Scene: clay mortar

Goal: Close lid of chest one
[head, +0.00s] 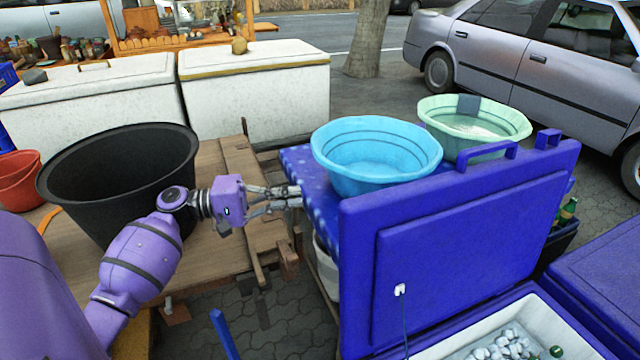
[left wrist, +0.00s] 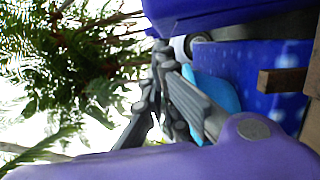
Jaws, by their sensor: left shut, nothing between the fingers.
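The open blue chest (head: 440,348) stands at the bottom right of the head view, with ice and green bottles inside. Its blue lid (head: 470,235) stands upright, its inner panel facing me. My left gripper (head: 294,198) is shut and empty, reaching from the left with its fingertips just left of the lid's left edge, near the patterned blue tabletop. I cannot tell if they touch anything. In the left wrist view the gripper's fingers (left wrist: 163,70) point at a blue edge (left wrist: 215,15), probably the lid. My right gripper is out of view.
A light blue basin (head: 375,155) and a green basin (head: 472,125) sit on the blue table behind the lid. A large black tub (head: 120,175) stands on the wooden table (head: 215,240) beside my left arm. Another blue chest (head: 605,285), shut, is at the right.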

